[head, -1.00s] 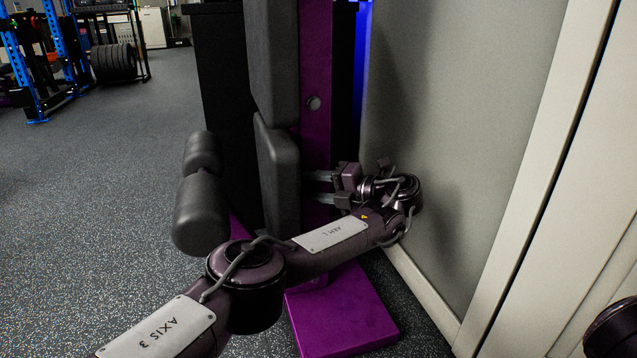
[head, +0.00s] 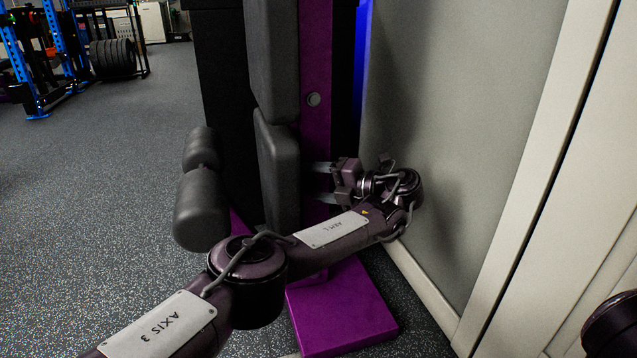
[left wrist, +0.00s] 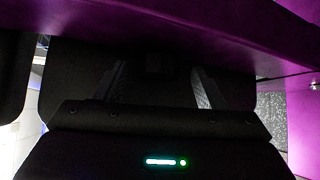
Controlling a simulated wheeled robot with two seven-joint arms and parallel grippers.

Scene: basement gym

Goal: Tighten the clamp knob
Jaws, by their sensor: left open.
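No clamp knob can be made out clearly. A small round grey spot (head: 313,99) shows on the purple upright (head: 316,60) of the gym machine; I cannot tell whether it is a knob or a hole. My left gripper (head: 318,181) is open, well below that spot, with its fingers pointing left across the upright behind the lower black pad (head: 277,175). In the left wrist view the two fingers (left wrist: 159,88) stand apart under a purple beam (left wrist: 170,22). A small dark block (left wrist: 159,63) shows between them, too dark to identify.
The grey wall (head: 450,120) is close on the right of my left wrist. The purple foot plate (head: 340,312) lies below my forearm. Black rollers (head: 202,208) stick out left of the pads. Open floor (head: 90,220) lies to the left, with a weight rack (head: 115,58) far back.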

